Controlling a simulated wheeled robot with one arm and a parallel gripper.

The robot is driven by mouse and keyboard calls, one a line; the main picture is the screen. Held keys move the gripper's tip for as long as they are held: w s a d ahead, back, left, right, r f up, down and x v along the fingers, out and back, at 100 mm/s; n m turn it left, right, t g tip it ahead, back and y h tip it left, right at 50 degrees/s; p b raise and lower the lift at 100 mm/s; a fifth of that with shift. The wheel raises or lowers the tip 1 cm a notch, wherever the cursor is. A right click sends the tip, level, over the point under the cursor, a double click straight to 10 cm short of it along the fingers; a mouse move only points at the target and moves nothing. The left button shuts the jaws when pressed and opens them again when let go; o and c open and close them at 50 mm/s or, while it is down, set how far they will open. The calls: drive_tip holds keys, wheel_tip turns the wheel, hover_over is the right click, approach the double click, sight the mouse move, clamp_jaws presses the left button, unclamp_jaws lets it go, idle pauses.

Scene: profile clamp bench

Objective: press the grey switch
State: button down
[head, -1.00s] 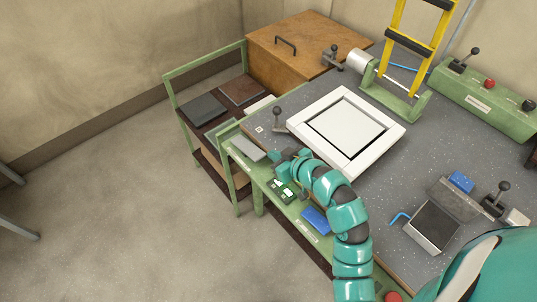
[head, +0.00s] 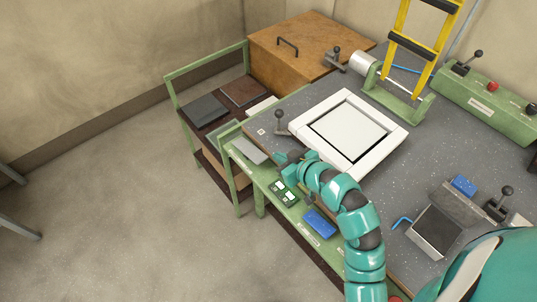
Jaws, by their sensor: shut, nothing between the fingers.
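My gripper (head: 282,159), at the end of my teal arm, is small in view at the bench's near-left edge. It is shut and holds nothing. It is above or beside the green rail, between a flat grey plate (head: 249,151) and a dark green box with white patches (head: 284,193). I cannot tell whether it touches anything. No part is clearly recognisable as the grey switch; it may be too small to tell or hidden behind my gripper and arm. A grey lever with a dark knob (head: 281,122) stands on the bench just beyond my gripper.
A white square frame (head: 377,105) lies on the speckled bench (head: 413,183), right of my gripper. A blue block (head: 320,222) is on the rail. A yellow ladder-like piece (head: 413,48) stands at the back. A green cart (head: 205,65) and wooden box (head: 312,35) are beyond the left end.

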drive_tip(key=shift+a+r, duration=0.1)
drive_tip(key=shift+r, duration=0.05)
drive_tip(key=shift+w, duration=0.1)
drive_tip(key=p, duration=0.3)
hover_over(263, 157)
drive_tip(key=s, duration=0.1)
drive_tip(key=f, duration=0.4)
drive_tip(key=shift+s+a+f, duration=0.1)
drive_tip(key=shift+a+f, duration=0.05)
drive_tip(key=shift+a, duration=0.05)
wheel_tip(263, 157, down, 3)
drive_tip(key=shift+s+d+r+p, duration=0.1)
drive_tip(key=shift+s+p, duration=0.05)
drive_tip(key=shift+p, duration=0.4)
drive_tip(key=shift+d+f, duration=0.15)
drive_tip(key=shift+f, duration=0.6)
drive_tip(key=shift+s, duration=0.1)
